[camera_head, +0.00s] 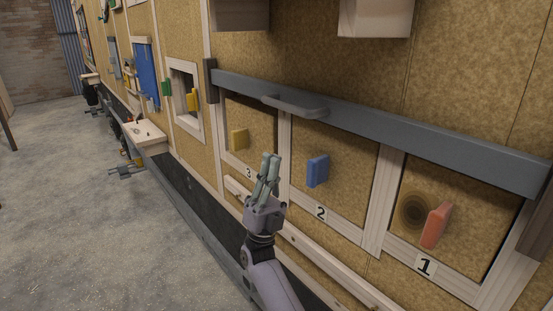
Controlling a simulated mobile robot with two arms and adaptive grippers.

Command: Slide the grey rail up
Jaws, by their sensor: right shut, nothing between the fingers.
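The grey rail (395,132) runs across the wall above three numbered square openings, held between dark end blocks. It carries a grey bar handle (294,106) toward its left part. My right gripper (269,158) is below the rail and its handle, in front of the post between openings 3 and 2. Its fingers point up, are shut and hold nothing. It appears apart from the rail. My left gripper is not in view.
Wooden blocks (376,18) jut out above the rail. A wooden ledge (318,258) runs below the openings. Open concrete floor (70,210) lies at left.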

